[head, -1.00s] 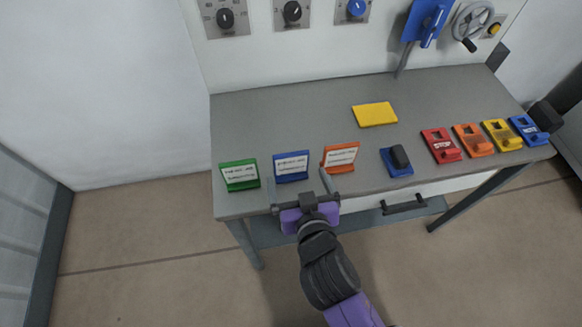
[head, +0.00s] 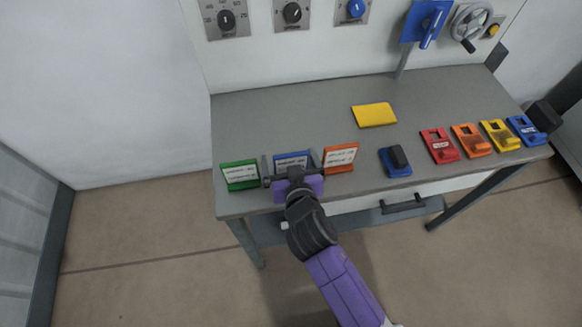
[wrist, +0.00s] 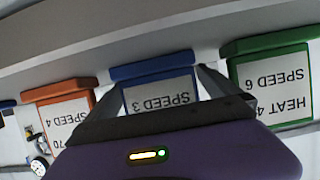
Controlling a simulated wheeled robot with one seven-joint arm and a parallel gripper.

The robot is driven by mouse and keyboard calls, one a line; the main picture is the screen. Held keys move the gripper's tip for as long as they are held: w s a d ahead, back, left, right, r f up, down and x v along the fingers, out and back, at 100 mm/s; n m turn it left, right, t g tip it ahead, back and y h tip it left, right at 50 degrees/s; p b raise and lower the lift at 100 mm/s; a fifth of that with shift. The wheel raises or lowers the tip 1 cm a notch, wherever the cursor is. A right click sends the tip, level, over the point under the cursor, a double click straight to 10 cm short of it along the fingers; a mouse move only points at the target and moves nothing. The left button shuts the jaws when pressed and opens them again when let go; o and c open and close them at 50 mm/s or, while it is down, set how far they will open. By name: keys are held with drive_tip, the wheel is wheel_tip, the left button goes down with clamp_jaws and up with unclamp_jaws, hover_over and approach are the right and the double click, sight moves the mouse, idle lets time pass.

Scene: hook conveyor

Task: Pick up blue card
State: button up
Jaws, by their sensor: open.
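The blue card (head: 291,158) stands near the table's front edge, between the green card (head: 240,175) and the orange card (head: 340,157). It bears a white label; in the wrist view the blue card (wrist: 158,88) reads "SPEED 3" upside down. My gripper (head: 290,165) is open, with one finger on each side of the blue card. I cannot tell whether the fingers touch it. The gripper's body hides the card's lower part in both views. In the wrist view the green card (wrist: 275,75) is close beside one finger.
A yellow card (head: 374,115) lies flat on the grey table (head: 290,115). A blue holder with a black block (head: 396,160) is right of the orange card. Red (head: 440,146), orange, yellow and blue devices line the right side. A drawer handle (head: 403,204) is below.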

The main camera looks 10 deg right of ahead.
drive_tip(key=c, duration=1.3)
drive_tip(key=shift+c, duration=1)
drive_tip(key=shift+r, duration=0.15)
